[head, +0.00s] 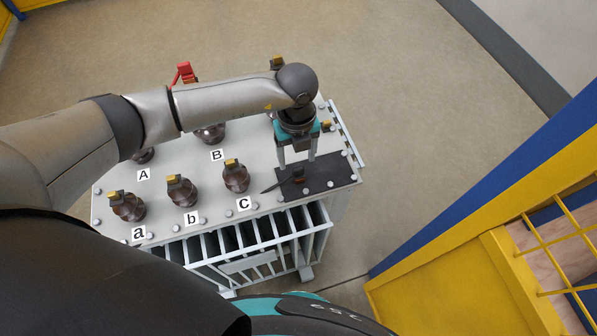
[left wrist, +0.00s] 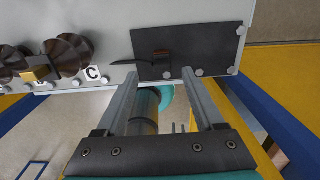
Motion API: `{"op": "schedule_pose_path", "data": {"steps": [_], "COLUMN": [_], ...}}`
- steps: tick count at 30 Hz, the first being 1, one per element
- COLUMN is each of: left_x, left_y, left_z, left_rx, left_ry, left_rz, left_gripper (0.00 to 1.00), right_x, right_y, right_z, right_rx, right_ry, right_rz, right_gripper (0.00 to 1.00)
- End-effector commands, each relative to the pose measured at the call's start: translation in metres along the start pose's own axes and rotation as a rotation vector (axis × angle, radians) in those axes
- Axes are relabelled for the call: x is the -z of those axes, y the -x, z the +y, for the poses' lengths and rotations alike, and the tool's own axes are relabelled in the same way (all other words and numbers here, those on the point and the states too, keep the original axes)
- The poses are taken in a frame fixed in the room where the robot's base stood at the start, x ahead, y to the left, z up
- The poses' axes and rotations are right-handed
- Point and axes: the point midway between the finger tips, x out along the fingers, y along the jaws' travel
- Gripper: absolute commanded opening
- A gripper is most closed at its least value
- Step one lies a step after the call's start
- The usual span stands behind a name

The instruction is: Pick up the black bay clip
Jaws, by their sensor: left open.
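In the left wrist view the clip (left wrist: 160,55) lies flat on the mat, with a thin dark arm reaching left. My left gripper (head: 296,164) points down above the mat, open, with its fingertips just over the clip. In the left wrist view the open fingers (left wrist: 160,73) stand either side of the clip, with nothing between them. My right gripper is out of view.
Brown insulators with yellow-topped caps stand near the lettered labels; the one by label C (head: 236,176) is closest to the mat. A red piece (head: 184,72) shows behind my arm. A yellow and blue frame (head: 470,255) is at the right. The floor beyond is clear.

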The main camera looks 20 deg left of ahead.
Motion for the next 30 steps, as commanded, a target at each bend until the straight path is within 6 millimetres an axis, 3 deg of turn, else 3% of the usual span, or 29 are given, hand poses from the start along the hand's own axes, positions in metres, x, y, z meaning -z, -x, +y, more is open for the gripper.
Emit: {"op": "schedule_pose_path", "data": {"steps": [12, 22, 30], "left_x": [0.002, 0.002, 0.002], "left_y": [-0.048, -0.054, -0.053], "left_z": [-0.003, -0.003, -0.003], "left_rx": [-0.001, 0.0, 0.0], "left_ry": [0.0, -0.001, -0.001], "left_rz": [0.002, 0.001, 0.001], "left_gripper": [0.7, 0.7, 0.4], "right_x": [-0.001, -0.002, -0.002], "right_y": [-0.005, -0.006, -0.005], "right_z": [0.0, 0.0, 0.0], "right_rx": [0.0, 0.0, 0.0], "right_ry": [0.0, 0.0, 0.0], "right_rz": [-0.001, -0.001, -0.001], "right_gripper": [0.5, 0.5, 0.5]}}
